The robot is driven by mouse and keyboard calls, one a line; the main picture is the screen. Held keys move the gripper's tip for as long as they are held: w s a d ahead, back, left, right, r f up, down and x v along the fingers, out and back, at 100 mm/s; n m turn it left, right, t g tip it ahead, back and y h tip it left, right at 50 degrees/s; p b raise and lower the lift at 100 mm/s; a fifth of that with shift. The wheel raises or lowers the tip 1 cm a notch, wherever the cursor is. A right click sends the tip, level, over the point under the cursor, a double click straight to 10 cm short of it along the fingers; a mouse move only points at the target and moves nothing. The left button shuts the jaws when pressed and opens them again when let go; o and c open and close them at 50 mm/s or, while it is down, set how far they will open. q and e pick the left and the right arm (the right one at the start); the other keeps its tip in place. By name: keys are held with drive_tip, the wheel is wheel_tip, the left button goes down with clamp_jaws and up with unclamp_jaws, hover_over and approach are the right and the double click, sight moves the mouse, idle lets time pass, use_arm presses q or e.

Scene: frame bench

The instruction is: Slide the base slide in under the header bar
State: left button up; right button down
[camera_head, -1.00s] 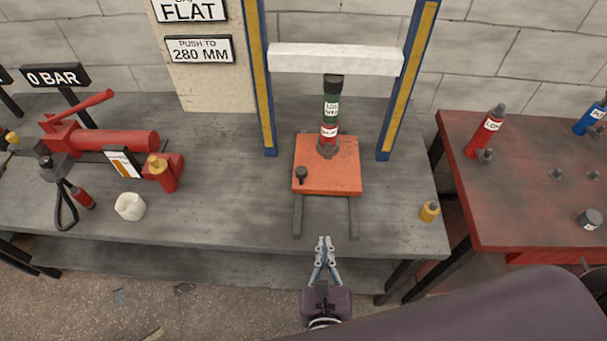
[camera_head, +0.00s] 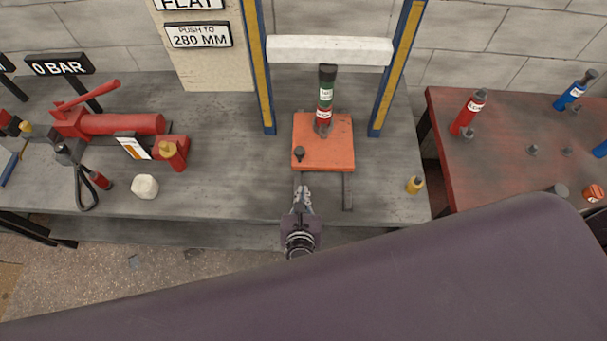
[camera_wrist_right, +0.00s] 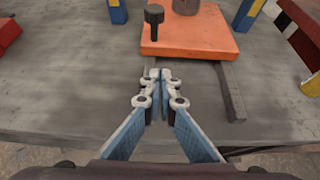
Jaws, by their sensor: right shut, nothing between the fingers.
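The base slide is an orange plate (camera_head: 325,150) on two dark rails (camera_head: 348,190), and it also shows in the right wrist view (camera_wrist_right: 190,40). A small black knob (camera_head: 299,154) stands at its front left corner. A green, black and red cylinder (camera_head: 325,100) stands upright near its back. The white header bar (camera_head: 330,50) spans two blue and yellow posts behind and above the plate. My right gripper (camera_head: 302,190) is shut and empty, just in front of the plate's front left edge and apart from it. My left gripper is not in view.
A red pump (camera_head: 120,124) with a long handle and a white lump (camera_head: 145,186) are on the left of the grey bench. A yellow bottle (camera_head: 415,185) stands near the right front corner. A red table (camera_head: 500,160) with bottles and pegs is at the right.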

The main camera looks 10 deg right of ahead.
sight(304, 168)
drive_tip(key=b+x, duration=0.1)
drive_tip(key=x, duration=0.3)
drive_tip(key=shift+f, duration=0.1)
drive_tip(key=shift+w+d, duration=0.2)
drive_tip(key=shift+w, duration=0.4)
drive_tip(key=shift+w+d, duration=0.15)
drive_tip(key=shift+w, duration=0.5)
drive_tip(key=shift+w+d, duration=0.2)
drive_tip(key=shift+w, duration=0.45)
